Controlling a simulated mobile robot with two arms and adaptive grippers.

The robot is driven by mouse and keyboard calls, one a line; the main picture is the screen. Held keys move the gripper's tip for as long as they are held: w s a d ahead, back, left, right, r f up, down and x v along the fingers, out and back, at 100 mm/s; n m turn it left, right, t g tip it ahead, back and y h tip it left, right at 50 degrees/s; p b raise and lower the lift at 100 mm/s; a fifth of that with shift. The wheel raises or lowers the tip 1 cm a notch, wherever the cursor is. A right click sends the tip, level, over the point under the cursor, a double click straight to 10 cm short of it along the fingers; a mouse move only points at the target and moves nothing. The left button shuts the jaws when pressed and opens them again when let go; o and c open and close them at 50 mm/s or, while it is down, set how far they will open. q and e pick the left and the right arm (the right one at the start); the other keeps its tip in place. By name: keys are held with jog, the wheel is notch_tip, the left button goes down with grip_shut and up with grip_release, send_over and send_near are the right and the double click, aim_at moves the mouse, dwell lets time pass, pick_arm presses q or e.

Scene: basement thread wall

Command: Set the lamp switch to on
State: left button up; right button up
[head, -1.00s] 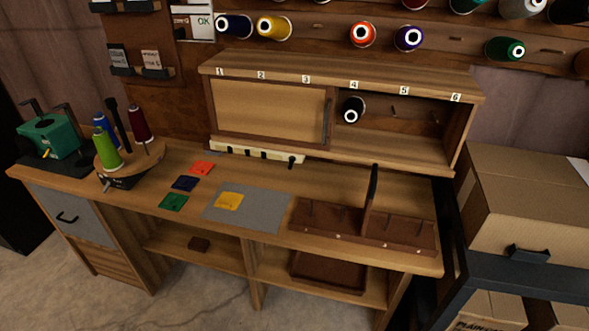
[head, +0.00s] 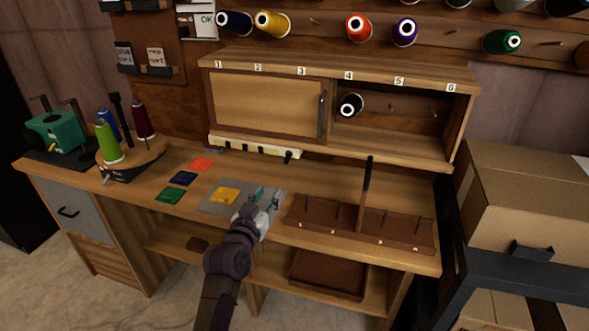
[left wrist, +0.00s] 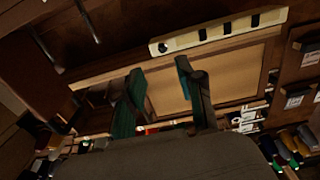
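A pale strip (head: 250,149) with several dark slots runs under the cabinet's front edge, above the worktop. A small dark knob (head: 288,157) sits at its right end; I take it for the lamp switch, but its setting cannot be told. In the left wrist view the strip (left wrist: 225,32) is near the top, with the knob (left wrist: 162,47) at its left end. My left gripper (head: 267,197) is over the grey mat, in front of and below the strip, apart from it. Its teal fingers are spread and empty in the left wrist view (left wrist: 160,72). My right gripper is out of view.
A yellow patch lies on the grey mat (head: 213,207). A brown spool tray (head: 325,229) with upright pegs and a tall dark divider stands to the right. A round stand with thread cones (head: 110,154) is at left. The cabinet door (head: 262,103) overhangs the worktop.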

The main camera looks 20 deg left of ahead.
aim_at(287, 159)
pick_arm(q)
jog(key=w+b, duration=0.1)
jog(key=w, duration=1.2)
jog(key=shift+w+d+r, duration=0.2)
jog(key=shift+w, duration=0.2)
grip_shut()
